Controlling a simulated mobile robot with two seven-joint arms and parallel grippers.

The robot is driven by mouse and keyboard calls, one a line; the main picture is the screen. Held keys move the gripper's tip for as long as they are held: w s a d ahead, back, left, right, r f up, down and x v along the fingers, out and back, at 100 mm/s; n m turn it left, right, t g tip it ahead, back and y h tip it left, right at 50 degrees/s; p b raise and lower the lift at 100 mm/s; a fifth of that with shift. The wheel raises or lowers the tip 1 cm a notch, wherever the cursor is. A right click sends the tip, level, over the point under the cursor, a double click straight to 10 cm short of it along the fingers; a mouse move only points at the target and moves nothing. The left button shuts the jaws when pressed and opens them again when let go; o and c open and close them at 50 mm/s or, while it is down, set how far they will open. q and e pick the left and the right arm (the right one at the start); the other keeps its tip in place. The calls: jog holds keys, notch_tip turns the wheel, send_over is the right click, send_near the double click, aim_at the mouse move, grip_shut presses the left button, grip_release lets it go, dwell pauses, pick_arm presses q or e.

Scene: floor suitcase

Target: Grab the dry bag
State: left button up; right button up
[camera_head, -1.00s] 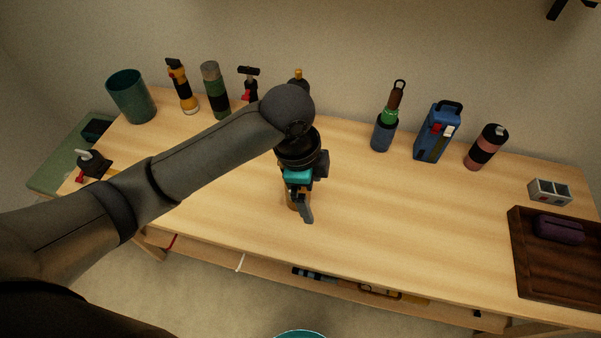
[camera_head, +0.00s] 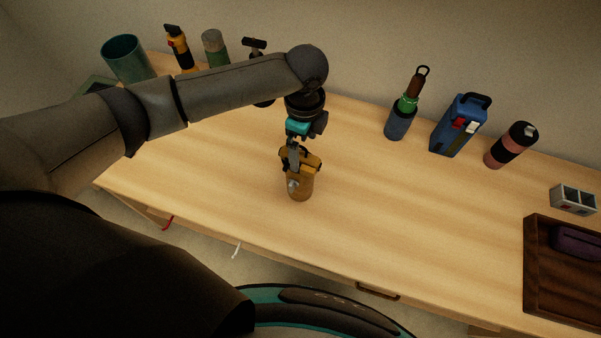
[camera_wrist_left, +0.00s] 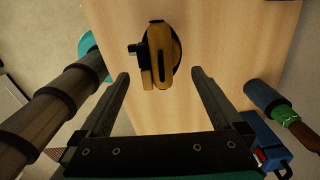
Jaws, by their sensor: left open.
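The dry bag (camera_head: 303,187) is a small yellow-brown cylinder with a folded top and dark strap parts. It stands upright on the wooden table near its front middle. My left gripper (camera_head: 293,157) is directly above it, pointing down, and partly covers its top in the head view. In the left wrist view the dry bag (camera_wrist_left: 163,55) shows from above, between the lines of the two open fingers (camera_wrist_left: 160,74). Nothing is held. Whether the fingertips reach down beside the bag is hard to tell. My right gripper is not in view.
At the back right stand a blue bottle with green band (camera_head: 401,118), a blue case (camera_head: 459,125) and a pink-black bottle (camera_head: 510,146). A wooden tray (camera_head: 555,290) lies far right. At the back left are a green cup (camera_head: 126,60) and a flashlight (camera_head: 180,48). Table around the bag is clear.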

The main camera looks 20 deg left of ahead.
aim_at(300, 171)
pick_arm(q)
jog(key=shift+w+a+f, duration=0.1)
jog(key=shift+a+f, duration=0.15)
jog(key=shift+f, duration=1.3)
jog(key=shift+w+a+f, duration=0.1)
jog(key=shift+a+f, duration=0.1)
jog(key=shift+f, duration=1.3)
grip_shut()
